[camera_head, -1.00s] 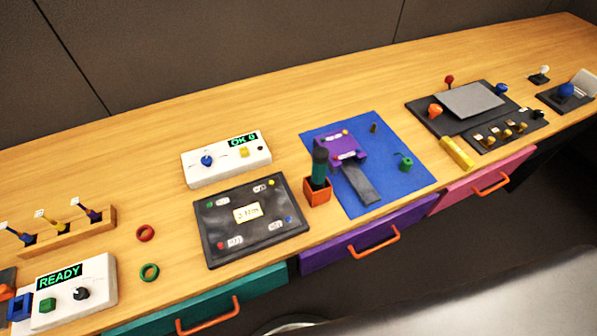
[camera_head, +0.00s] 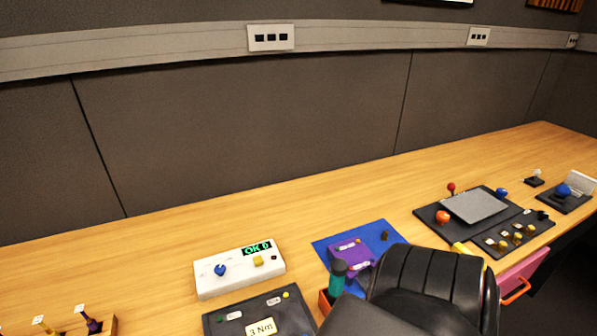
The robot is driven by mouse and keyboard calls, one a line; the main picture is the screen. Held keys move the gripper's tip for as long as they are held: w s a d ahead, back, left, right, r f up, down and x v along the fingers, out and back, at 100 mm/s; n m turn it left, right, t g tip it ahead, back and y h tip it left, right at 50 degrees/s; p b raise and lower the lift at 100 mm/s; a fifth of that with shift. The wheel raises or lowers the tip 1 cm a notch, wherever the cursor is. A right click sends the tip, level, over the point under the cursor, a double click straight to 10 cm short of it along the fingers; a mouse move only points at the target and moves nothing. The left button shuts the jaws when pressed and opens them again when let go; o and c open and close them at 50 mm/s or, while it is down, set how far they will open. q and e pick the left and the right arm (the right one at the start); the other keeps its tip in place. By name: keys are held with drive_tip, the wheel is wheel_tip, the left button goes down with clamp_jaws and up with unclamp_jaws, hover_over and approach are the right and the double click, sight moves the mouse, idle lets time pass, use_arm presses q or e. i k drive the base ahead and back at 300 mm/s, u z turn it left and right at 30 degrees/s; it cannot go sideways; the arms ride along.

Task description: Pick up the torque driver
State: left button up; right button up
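A driver with a teal body and dark top (camera_head: 337,275), which looks like the torque driver, stands upright in an orange holder (camera_head: 325,303). The holder is mostly hidden behind a black part of my arm at the bottom centre right. Neither of my grippers shows in this view. The driver stands beside a dark mat (camera_head: 238,309) that carries a "3 Nm" label (camera_head: 262,328).
A white box (camera_head: 238,284) with an "OK 0" display stands behind the mat. A purple fixture (camera_head: 352,251) sits on a blue mat (camera_head: 388,229). Black control panels (camera_head: 432,212) lie to the right. The table's back strip is clear.

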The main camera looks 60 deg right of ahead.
sight(338, 266)
drive_tip(key=k, duration=1.35)
drive_tip(key=u, duration=0.15)
